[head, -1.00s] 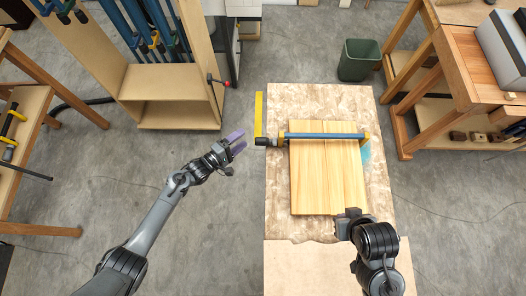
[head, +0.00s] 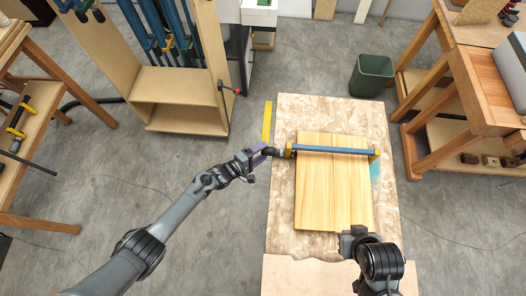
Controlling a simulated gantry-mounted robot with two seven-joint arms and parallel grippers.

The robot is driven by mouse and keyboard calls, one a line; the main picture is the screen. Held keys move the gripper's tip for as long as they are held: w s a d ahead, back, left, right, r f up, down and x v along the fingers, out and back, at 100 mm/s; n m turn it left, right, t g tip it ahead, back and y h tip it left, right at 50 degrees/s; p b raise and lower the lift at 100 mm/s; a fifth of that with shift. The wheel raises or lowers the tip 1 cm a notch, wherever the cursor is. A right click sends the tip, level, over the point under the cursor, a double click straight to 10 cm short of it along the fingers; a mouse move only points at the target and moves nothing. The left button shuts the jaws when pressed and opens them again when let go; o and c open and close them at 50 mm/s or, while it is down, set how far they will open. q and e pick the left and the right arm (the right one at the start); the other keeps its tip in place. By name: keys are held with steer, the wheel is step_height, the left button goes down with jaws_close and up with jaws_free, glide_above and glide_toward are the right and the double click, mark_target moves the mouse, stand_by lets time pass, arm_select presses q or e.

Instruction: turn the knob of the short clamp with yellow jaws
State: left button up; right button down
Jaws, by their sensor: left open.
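The short clamp (head: 334,149) has a blue bar and yellow jaws. It lies across the upper part of the light wooden panel (head: 334,190) on the work table. Its dark knob (head: 281,153) sticks out at the clamp's left end, past the panel's edge. My left gripper (head: 266,151) has purple fingers and is at the knob from the left; the fingers are open and partly hide the knob's end. I cannot tell whether they touch it. My right arm's end (head: 352,240) is at the panel's lower edge, and its fingers are not clearly visible.
A yellow strip (head: 267,121) lies at the table's upper left edge. The work table (head: 283,215) has bare room left of the panel. A rack with several blue clamps (head: 180,100) stands at upper left. A green bin (head: 371,76) stands beyond the table.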

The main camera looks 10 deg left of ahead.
arm_select(q)
steer(key=shift+w+d+f, duration=0.15)
steer(key=shift+w+d, duration=0.3)
arm_select(e)
steer(key=shift+a+f, duration=0.1)
steer(key=shift+f, duration=0.1)
arm_select(q)
steer(key=c, duration=1)
steer(key=shift+f+t+b, duration=0.2)
steer(key=shift+t+b, duration=0.1)
steer(key=shift+b, duration=0.4)
steer(key=m+t+h+b, duration=0.1)
steer(key=m+b, duration=0.1)
steer(key=b, duration=0.2)
steer(key=m+t+h+b, duration=0.1)
steer(key=b, duration=0.3)
steer(key=shift+f+m+t+h, duration=0.2)
steer(key=shift+m+t+h, duration=0.1)
steer(key=shift+m+t, duration=0.1)
steer(key=shift+r+m+h+b, duration=0.25)
steer(key=shift+m+h+b, duration=0.2)
steer(key=shift+b, duration=0.55)
arm_select(e)
steer(key=shift+f, duration=5.6)
